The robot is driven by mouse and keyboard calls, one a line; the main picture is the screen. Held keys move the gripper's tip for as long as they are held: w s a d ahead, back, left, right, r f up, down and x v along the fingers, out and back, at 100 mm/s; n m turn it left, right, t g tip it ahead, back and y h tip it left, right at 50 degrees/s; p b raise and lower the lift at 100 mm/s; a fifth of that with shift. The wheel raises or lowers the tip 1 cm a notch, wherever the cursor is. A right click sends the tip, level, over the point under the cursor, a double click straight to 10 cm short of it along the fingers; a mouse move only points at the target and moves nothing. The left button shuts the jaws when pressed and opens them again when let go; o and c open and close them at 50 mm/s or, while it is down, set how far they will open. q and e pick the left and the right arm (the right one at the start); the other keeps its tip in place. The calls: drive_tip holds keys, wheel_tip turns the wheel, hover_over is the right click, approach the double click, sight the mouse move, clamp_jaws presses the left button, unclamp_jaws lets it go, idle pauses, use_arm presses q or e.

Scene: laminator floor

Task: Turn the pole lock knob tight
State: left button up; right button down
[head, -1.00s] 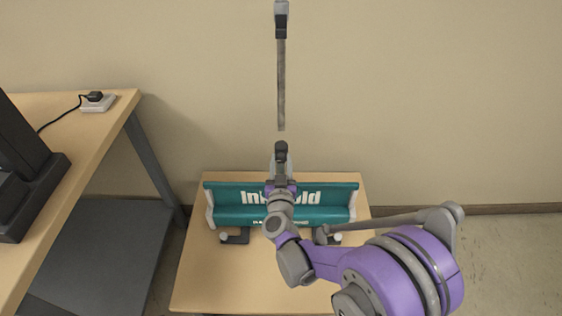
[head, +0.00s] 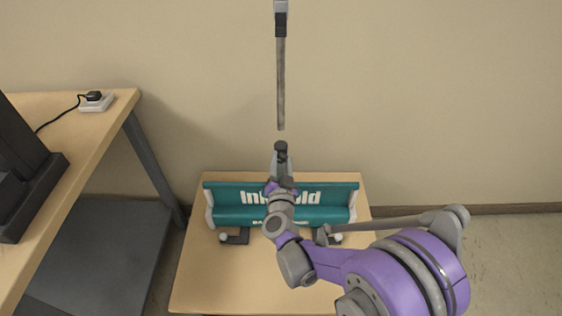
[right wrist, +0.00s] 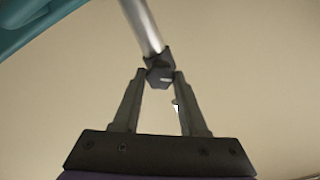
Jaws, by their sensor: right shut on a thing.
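A thin grey pole (head: 281,85) stands upright in front of the wall, with a dark clamp (head: 281,18) near the top of the picture. The dark pole lock knob (right wrist: 160,77) sits at a black collar on the pole in the right wrist view. My right gripper (head: 281,155) is shut on the knob, one fingertip on each side of it. In the head view the fingers and wrist hide most of the knob. My left gripper is not in view.
A teal lettered banner roll (head: 235,215) lies in a white-ended stand on a low wooden table (head: 200,285), behind and below my right wrist. A taller desk (head: 75,140) with a black device and a power plug (head: 95,97) is at left.

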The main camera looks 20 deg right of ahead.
drive_tip(key=m, duration=0.6)
drive_tip(key=shift+f+m, duration=0.1)
drive_tip(key=shift+m, duration=0.2)
drive_tip(key=m, duration=0.5)
drive_tip(key=shift+m, duration=0.4)
drive_tip(key=shift+f, duration=0.1)
drive_tip(key=shift+c, duration=2.4)
unclamp_jaws()
drive_tip(key=shift+s, duration=0.1)
drive_tip(key=v, duration=1)
drive_tip(key=shift+s+p, duration=0.3)
drive_tip(key=shift+s, duration=0.05)
